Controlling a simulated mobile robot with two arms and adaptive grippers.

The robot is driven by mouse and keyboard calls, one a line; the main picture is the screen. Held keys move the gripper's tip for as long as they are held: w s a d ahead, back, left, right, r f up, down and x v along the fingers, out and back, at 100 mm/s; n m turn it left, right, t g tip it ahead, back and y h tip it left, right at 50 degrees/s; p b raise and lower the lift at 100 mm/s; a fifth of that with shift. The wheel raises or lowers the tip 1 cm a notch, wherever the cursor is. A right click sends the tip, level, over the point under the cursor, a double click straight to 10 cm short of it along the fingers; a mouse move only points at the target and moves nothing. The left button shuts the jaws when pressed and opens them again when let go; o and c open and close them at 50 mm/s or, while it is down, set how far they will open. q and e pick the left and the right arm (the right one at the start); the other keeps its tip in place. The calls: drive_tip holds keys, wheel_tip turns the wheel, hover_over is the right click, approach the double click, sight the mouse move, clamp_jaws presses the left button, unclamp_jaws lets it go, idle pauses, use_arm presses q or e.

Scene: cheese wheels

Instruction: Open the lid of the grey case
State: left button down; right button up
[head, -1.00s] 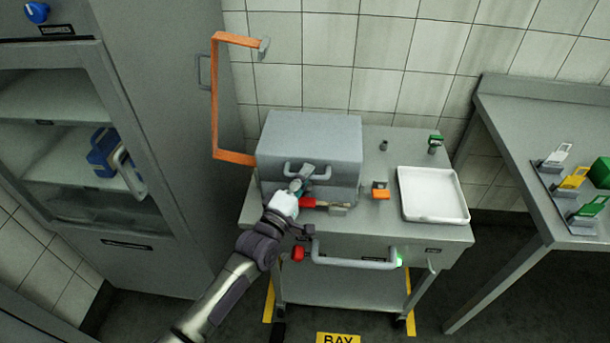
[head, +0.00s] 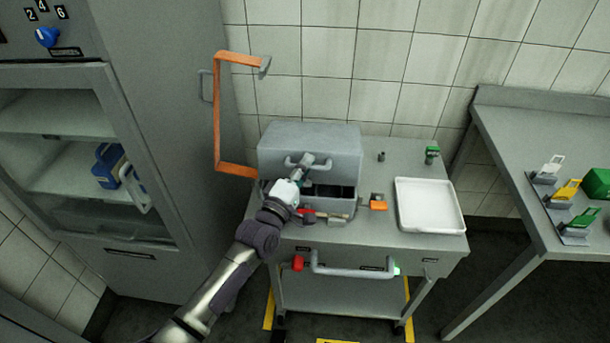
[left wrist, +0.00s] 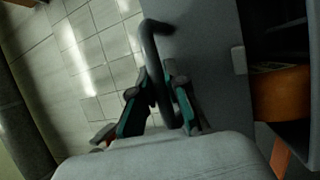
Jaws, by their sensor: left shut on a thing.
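The grey case (head: 342,208) stands on the grey cart. Its lid (head: 312,138) is partly raised, tilted up at the front, and a dark gap with compartments shows below it. My left gripper (head: 303,173) is shut on the lid's handle (head: 325,163) at the front. In the left wrist view the handle (left wrist: 152,50) runs between the two fingers (left wrist: 157,100), with the lid (left wrist: 205,45) behind. An orange rounded thing (left wrist: 283,92) shows inside the case there. My forearm hides the case's lower left front. My right gripper is not in view.
A red-handled tool (head: 325,215) lies before the case. An orange block (head: 378,203) and white tray (head: 430,205) are to its right on the cart. An orange frame (head: 217,110) stands behind left. A cabinet (head: 150,130) is left, a side table (head: 545,130) right.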

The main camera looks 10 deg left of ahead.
use_arm(q)
drive_tip(key=shift+n+g+y, duration=0.3)
drive_tip(key=shift+g+y, duration=0.1)
drive_tip(key=shift+g, duration=0.1)
drive_tip(key=w+r+p, duration=0.1)
drive_tip(key=w+r, duration=0.1)
drive_tip(key=r, duration=0.1)
drive_tip(key=w+r+p, duration=0.1)
drive_tip(key=w+r, duration=0.2)
drive_tip(key=shift+w+r, duration=0.1)
drive_tip(key=shift+r, duration=0.1)
drive_tip(key=shift+w+r, duration=0.4)
drive_tip(key=shift+w, duration=0.1)
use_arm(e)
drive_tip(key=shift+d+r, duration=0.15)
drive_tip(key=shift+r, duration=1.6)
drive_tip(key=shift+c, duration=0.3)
